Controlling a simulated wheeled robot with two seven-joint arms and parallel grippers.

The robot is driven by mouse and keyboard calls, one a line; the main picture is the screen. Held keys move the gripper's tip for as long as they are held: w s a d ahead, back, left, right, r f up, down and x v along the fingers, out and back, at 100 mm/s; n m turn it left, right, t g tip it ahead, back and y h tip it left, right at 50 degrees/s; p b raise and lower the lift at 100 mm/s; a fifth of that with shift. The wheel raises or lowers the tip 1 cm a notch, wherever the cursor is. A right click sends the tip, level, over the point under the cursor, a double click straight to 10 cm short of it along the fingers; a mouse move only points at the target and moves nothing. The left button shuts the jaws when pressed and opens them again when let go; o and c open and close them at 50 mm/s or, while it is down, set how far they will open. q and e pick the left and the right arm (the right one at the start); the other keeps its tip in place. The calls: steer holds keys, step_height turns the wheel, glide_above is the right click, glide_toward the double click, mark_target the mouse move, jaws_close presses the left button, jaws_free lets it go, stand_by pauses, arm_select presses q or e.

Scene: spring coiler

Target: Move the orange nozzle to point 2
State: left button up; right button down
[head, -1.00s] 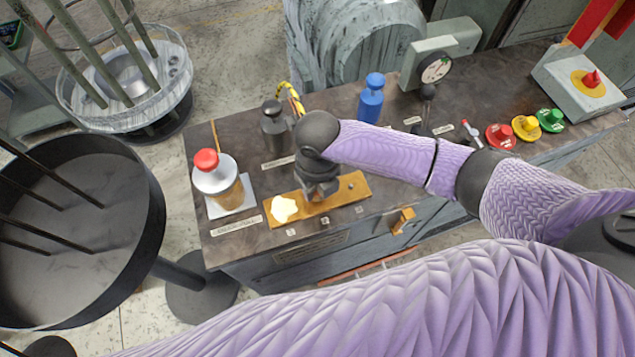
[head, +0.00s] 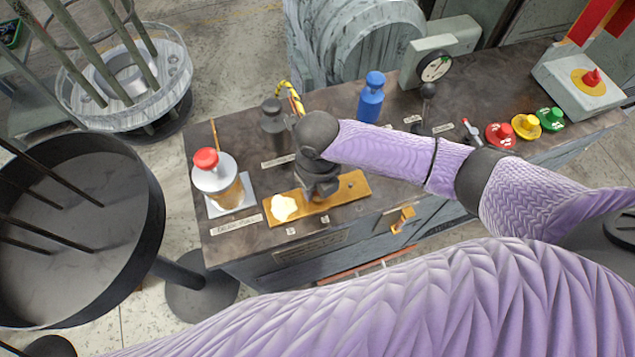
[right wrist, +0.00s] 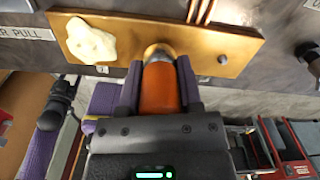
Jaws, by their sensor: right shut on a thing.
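My right gripper (head: 321,194) is over the middle of the brass plate (head: 352,187) on the bench. In the right wrist view, the right gripper (right wrist: 160,75) is shut on the orange nozzle (right wrist: 160,92), its fingers on both sides of it. The nozzle's rounded metal tip (right wrist: 158,50) is at the front edge of the plate (right wrist: 240,46); I cannot tell whether it touches. The nozzle is hidden in the head view. A pale blob (head: 284,208) lies on the plate's left end. Small number tags (head: 291,232) line the bench front; their digits are hard to read. My left gripper is not in view.
A red-capped bottle (head: 216,180) stands left of the plate, and a dark grey bottle (head: 274,127) behind it. A blue bottle (head: 371,98) stands farther back. Red, yellow and green knobs (head: 526,126) are at the right. A brass handle (head: 403,216) juts from the bench front.

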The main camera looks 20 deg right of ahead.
steer(key=shift+f, duration=0.35)
steer(key=shift+c, duration=1)
jaws_free()
step_height(320, 180, up, 10)
steer(key=p, duration=0.3)
step_height(320, 180, up, 13)
steer(key=p, duration=1.4)
steer(key=shift+f, duration=0.1)
steer(key=shift+a, duration=0.1)
